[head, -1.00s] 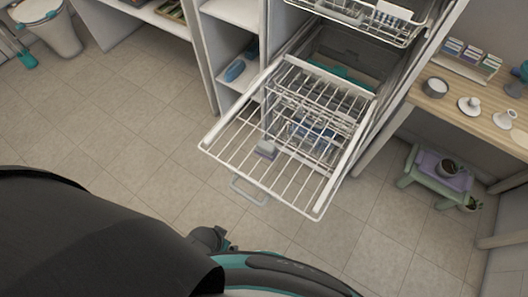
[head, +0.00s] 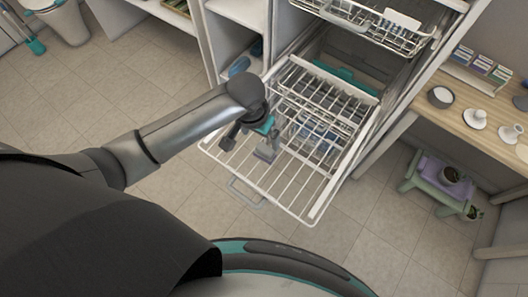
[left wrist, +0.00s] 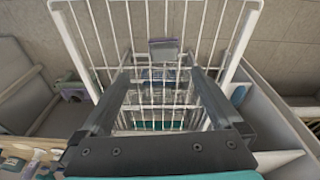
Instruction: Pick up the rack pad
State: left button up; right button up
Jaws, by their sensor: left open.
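The rack pad appears to be the small grey-purple block (left wrist: 164,50) on the wires of the pulled-out rack, ahead of the fingertips in the left wrist view. In the head view the pad (head: 266,154) is partly covered by my gripper. My left gripper (head: 248,145) is over the near left part of the rack (head: 312,218). In the left wrist view its two fingers (left wrist: 159,74) are wide apart with nothing held between them. The pad is apart from both fingers there. My right gripper is not in view.
An upper wire basket (head: 372,28) hangs above the rack. A wooden counter (head: 462,105) with cups and small boxes is at the right. A low stool (head: 432,190) with a plant stands under it. Open floor lies left and in front.

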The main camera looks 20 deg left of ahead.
pick_arm(q)
jog(key=b, duration=0.3)
send_near(264, 149)
jog(key=f, duration=0.5)
jog(key=shift+w+d+f, duration=0.1)
jog(key=shift+d+f, duration=0.15)
jog(key=shift+w+d+f+b, duration=0.1)
jog(key=shift+w+f+b, duration=0.25)
jog(key=shift+f, duration=0.5)
jog(key=shift+w+a+f+b, duration=0.1)
jog(key=shift+f+b, duration=0.4)
jog(key=shift+f, duration=0.35)
jog(key=shift+w+d+f+b, duration=0.1)
jog(key=shift+w+f+b, duration=0.25)
jog(key=shift+f, duration=0.55)
jog(key=shift+s, duration=0.1)
jog(key=c, duration=1.4)
jog(key=shift+r, duration=0.15)
jog(key=shift+c, duration=0.2)
